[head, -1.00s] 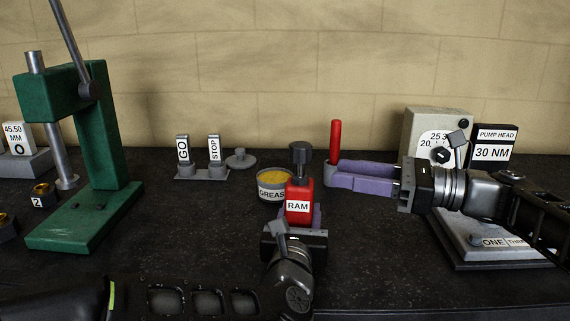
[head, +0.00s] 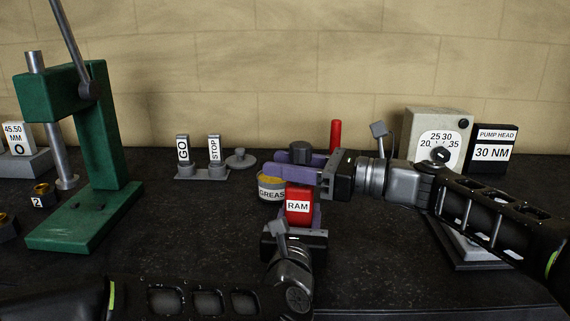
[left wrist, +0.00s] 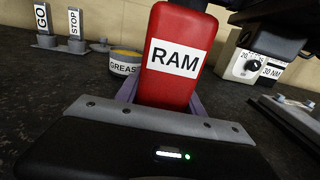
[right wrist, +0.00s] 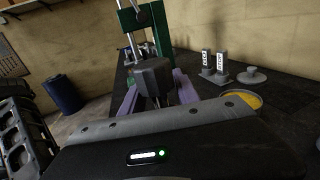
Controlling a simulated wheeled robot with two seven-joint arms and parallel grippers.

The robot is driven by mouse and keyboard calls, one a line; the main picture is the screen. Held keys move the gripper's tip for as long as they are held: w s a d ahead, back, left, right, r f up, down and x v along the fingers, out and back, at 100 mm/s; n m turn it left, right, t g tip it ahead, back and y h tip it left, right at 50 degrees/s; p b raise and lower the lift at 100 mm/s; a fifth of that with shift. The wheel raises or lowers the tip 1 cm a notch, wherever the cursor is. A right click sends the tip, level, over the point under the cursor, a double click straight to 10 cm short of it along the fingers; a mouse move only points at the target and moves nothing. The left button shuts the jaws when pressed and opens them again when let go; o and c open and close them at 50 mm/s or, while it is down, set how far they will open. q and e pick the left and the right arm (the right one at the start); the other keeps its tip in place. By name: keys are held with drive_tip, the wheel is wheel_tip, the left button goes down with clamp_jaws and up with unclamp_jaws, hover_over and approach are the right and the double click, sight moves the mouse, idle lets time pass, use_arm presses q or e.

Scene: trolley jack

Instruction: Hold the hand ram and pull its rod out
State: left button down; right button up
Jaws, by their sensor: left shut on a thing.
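The red hand ram (head: 299,207) with its RAM label stands on the dark bench, also seen in the left wrist view (left wrist: 178,82). My left gripper (head: 300,222) is shut on its red body, with purple fingers on both sides. The dark knob of the ram's rod (head: 300,150) is above the body; the rod below it is hidden in the head view. My right gripper (head: 285,164) reaches in from the right at knob height. In the right wrist view its open fingers stand either side of the knob (right wrist: 153,76); contact is not clear.
A grease tin (head: 270,188) sits just behind and left of the ram. A red upright handle (head: 335,137) stands behind my right gripper. A gauge box (head: 435,130) is at right, a green press (head: 100,150) at left.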

drive_tip(key=c, duration=0.8)
clamp_jaws()
drive_tip(key=shift+r, duration=0.15)
idle(0.4)
